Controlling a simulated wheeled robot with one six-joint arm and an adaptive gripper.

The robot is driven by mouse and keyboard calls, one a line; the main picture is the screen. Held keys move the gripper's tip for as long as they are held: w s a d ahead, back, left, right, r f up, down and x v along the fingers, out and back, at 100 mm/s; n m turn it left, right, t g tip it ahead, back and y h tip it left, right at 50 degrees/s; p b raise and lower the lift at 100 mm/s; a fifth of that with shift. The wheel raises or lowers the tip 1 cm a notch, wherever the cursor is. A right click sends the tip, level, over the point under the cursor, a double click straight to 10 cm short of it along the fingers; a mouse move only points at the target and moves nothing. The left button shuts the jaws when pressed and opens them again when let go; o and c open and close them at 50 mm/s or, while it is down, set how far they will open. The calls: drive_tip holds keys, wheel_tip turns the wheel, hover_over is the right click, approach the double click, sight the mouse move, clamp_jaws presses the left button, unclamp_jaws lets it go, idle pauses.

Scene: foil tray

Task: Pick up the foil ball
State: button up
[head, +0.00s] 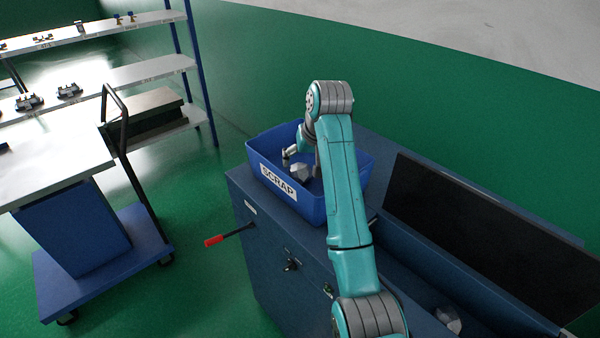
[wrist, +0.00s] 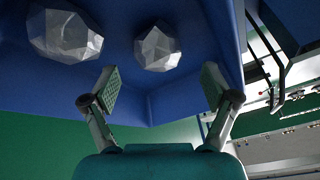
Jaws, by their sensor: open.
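Two grey, faceted foil balls lie inside the blue SCRAP bin in the wrist view, one at upper centre (wrist: 157,48) and a larger-looking one at upper left (wrist: 65,36). In the head view, grey foil (head: 300,172) shows inside the bin (head: 318,207), partly hidden by my arm. My gripper (wrist: 160,84) is open and empty, its two fingers spread wide. The centre ball lies beyond the fingertips, roughly in line with the gap between them. In the head view, my gripper (head: 288,156) is at the bin, largely hidden behind my wrist.
The bin stands on a dark blue cabinet (head: 262,240) with a red-tipped lever (head: 214,240) sticking out left. Another grey foil piece (head: 448,319) lies in the trough beside a black panel (head: 480,235). A blue cart (head: 95,262) and shelving (head: 130,75) stand left.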

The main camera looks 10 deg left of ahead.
sight(298, 177)
drive_tip(key=shift+x, duration=2.8)
drive_tip(key=c, duration=1.3)
